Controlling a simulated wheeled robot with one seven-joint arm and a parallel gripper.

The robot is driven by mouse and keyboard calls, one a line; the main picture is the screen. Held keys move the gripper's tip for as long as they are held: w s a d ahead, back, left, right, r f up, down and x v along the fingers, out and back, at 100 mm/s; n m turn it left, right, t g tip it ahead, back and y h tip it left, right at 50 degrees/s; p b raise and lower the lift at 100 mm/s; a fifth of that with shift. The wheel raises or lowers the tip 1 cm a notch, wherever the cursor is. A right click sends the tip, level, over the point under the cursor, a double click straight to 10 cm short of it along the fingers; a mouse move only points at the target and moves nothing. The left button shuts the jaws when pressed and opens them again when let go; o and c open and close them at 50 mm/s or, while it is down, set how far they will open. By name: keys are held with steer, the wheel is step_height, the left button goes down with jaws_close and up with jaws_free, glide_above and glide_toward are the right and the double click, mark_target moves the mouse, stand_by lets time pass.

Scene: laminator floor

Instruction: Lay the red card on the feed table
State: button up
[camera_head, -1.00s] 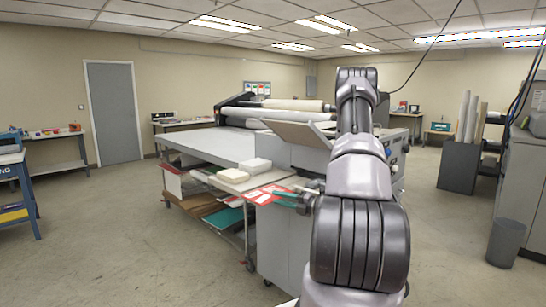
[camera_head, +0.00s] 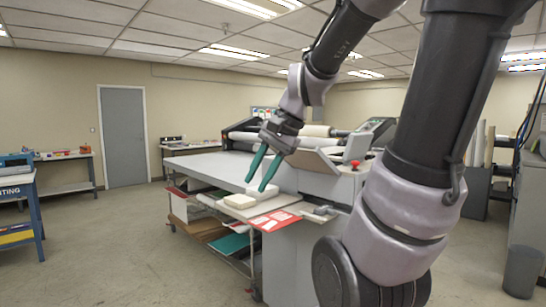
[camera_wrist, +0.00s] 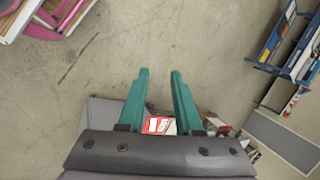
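A red card (camera_head: 264,224) with white patches lies flat on the small ledge at the front of the laminator; whether it is one card or several overlapping is unclear. The feed table (camera_head: 200,168) appears to be the long flat grey surface behind it. My gripper (camera_head: 262,188) points down in the head view, above and behind the red card. Its teal fingers stand apart with nothing seen between the tips. The wrist view shows the open fingers (camera_wrist: 159,72) too. A small red-and-white thing (camera_wrist: 158,125) shows between the finger bases; I cannot tell what it is.
A slanted grey panel (camera_head: 313,160) and a red knob (camera_head: 354,163) are to the right. Boards fill the rack below (camera_head: 205,230).

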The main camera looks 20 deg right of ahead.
steer(key=s+d+r+n+t+h, duration=0.2)
steer(key=s+r+n+t, duration=0.1)
steer(key=r+n, duration=0.2)
steer(key=shift+s+n+t, duration=0.3)
steer(key=shift+t, duration=0.1)
